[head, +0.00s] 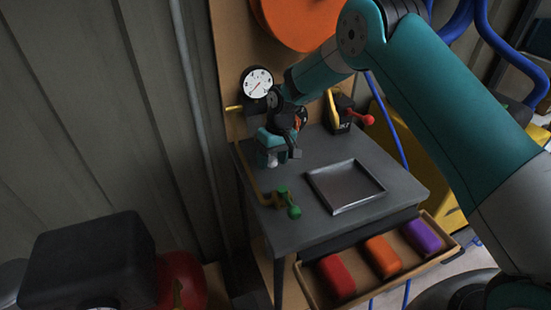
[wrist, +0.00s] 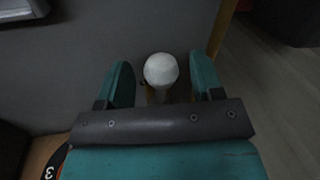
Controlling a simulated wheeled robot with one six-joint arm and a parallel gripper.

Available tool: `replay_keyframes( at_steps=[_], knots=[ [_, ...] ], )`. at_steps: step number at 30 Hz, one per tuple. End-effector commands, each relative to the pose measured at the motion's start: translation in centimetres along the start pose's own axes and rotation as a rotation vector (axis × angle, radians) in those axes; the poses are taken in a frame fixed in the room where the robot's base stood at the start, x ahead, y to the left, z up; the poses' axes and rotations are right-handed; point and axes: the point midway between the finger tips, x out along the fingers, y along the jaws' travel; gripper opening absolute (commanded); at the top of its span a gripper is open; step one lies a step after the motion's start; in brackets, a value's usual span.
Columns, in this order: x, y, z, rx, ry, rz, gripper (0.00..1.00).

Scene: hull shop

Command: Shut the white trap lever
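The white trap lever shows as a pale rounded knob (wrist: 160,70) in the wrist view, between my two teal fingers. In the head view only a small white part (head: 271,161) shows under my gripper (head: 279,157), at the left side of the grey table. My gripper (wrist: 161,82) is open in the wrist view, with a finger on each side of the knob and a visible gap on both sides. The lever's shaft and base are mostly hidden by my gripper, so I cannot tell its angle.
A green-knobbed valve (head: 288,204) sits at the table's front left edge. A metal tray (head: 347,207) lies on the table. A red-knobbed lever (head: 366,119) and a round gauge (head: 257,83) are behind. Below, an open drawer (head: 369,284) holds red, orange and purple blocks.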

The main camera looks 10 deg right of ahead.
Motion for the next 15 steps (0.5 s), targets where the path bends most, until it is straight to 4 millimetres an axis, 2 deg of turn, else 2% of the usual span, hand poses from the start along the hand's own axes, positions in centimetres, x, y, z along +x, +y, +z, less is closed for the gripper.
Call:
replay_keyframes(
  at_steps=[9, 11, 15],
  knots=[
    [-0.4, 0.0, 0.0, 0.001, -0.001, 0.0, 0.6],
    [-1.1, 0.0, 0.0, 0.001, -0.001, 0.0, 0.6],
    [-3.8, 0.1, -0.1, 0.002, 0.003, 0.0, 0.6]
  ],
)
